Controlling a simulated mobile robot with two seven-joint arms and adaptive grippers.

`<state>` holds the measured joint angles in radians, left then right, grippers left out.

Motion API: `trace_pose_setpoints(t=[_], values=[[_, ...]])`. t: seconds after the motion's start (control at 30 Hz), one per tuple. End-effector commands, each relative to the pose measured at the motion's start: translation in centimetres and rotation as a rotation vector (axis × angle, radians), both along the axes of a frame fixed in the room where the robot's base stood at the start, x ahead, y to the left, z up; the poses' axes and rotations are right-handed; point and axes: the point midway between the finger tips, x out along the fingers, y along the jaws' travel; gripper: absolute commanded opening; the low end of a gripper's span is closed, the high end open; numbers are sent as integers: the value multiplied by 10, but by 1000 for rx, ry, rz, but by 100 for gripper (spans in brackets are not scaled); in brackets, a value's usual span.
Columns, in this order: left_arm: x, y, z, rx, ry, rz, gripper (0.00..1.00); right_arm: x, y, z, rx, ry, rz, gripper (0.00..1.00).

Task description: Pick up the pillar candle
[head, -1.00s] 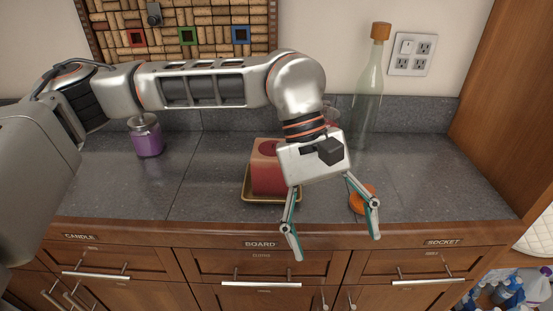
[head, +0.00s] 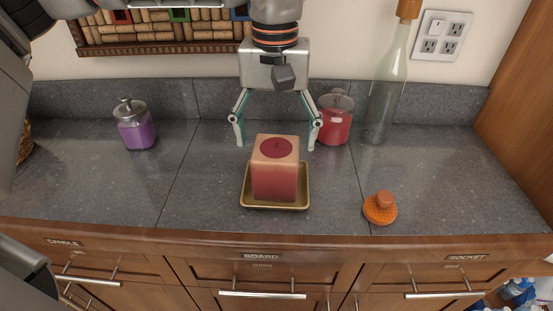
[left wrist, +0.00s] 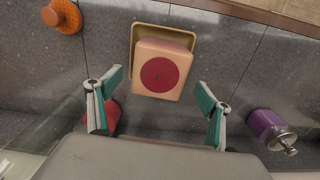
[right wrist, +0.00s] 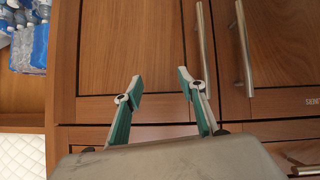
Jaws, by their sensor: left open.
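The pillar candle (head: 275,172) is a square block, pale pink at the top and red below, with a round dark red top. It stands upright on a gold-rimmed tray (head: 302,198) in the middle of the counter. My left gripper (head: 277,143) is open and empty above and behind the candle in the head view. In the left wrist view the candle (left wrist: 160,72) lies ahead of the spread fingers (left wrist: 158,100), apart from both. My right gripper (right wrist: 157,88) is open and empty in front of wooden cabinet doors.
A purple jar (head: 136,127) stands at left and a red jar (head: 335,122) behind right, close to my left gripper. A tall glass bottle (head: 386,100) stands at the back right. An orange scrubber (head: 380,208) lies front right. Counter between is clear.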

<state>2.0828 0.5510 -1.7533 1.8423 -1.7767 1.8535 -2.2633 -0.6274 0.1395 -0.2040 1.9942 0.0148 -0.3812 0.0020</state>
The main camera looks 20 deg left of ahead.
Motion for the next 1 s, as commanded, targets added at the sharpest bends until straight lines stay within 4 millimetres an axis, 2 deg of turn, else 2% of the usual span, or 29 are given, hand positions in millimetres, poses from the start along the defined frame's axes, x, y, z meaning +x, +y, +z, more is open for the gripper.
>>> trace_pose_setpoints(t=[0.1,0.37,0.6,0.87,1.0], values=[[-1,0,-16,1,5,0,79,-2,0,-4,-1,4,0,40],[-2,-1,-37,1,6,0,79,-10,0,-10,-4,18,2,40],[-3,-2,-71,1,5,0,79,-12,-1,-13,-8,21,3,40],[-2,-2,-74,0,2,1,79,-5,-2,-9,-10,8,1,40],[-2,-2,-74,0,2,1,45,-1,-2,-7,-10,2,1,40]])
